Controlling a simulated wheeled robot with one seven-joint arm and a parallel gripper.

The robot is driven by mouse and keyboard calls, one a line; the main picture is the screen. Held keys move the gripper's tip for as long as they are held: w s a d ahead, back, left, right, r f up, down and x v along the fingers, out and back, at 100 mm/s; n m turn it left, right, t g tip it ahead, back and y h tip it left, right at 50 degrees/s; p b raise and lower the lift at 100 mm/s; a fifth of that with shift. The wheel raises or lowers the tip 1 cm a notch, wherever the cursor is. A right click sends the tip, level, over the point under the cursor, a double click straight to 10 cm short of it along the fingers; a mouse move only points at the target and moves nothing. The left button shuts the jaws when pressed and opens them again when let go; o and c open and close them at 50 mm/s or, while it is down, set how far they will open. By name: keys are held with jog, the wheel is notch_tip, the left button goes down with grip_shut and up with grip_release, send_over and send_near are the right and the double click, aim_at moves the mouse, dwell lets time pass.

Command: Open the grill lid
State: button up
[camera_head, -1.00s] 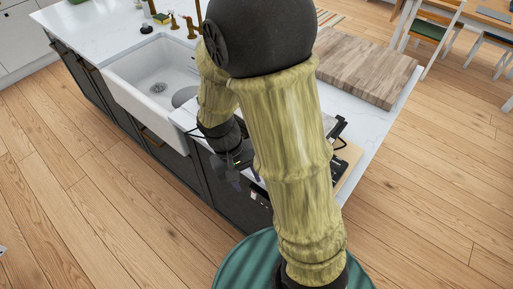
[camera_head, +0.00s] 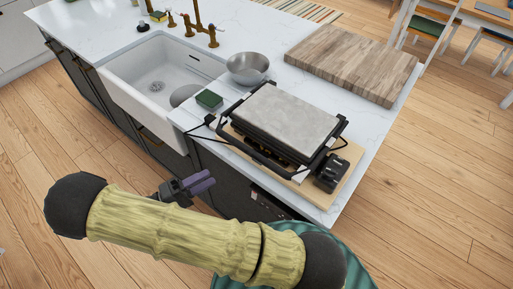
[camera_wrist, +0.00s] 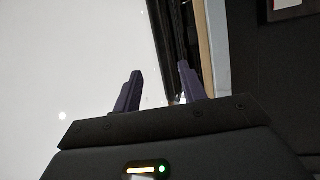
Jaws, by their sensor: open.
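The grill (camera_head: 285,118) sits on a wooden board on the white counter in the head view. Its flat grey lid (camera_head: 292,110) is down on the black body. A black bar handle (camera_head: 250,153) runs along the side facing me. My gripper (camera_head: 202,184) is in front of the counter, left of and below the grill in the picture, apart from it. In the wrist view my two purple fingers (camera_wrist: 160,88) are spread with nothing between them. A dark bar-like edge (camera_wrist: 178,40) shows beyond the right finger; I cannot tell what it belongs to.
A metal bowl (camera_head: 248,68) and a green sponge-like block (camera_head: 209,99) stand near the grill. A black device (camera_head: 331,172) lies on the board at right. A butcher block (camera_head: 352,64) is behind. The sink (camera_head: 160,75) is at left. The floor at left is clear.

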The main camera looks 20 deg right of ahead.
aim_at(248, 154)
dwell(0.3)
jog(key=p+x, duration=0.2)
jog(key=x, duration=0.6)
jog(key=p+x, duration=0.3)
jog(key=x, duration=0.5)
jog(key=shift+w+r, duration=0.1)
jog(key=shift+r, duration=0.15)
jog(key=shift+d+p, duration=0.35)
jog(key=shift+d, duration=0.3)
grip_shut()
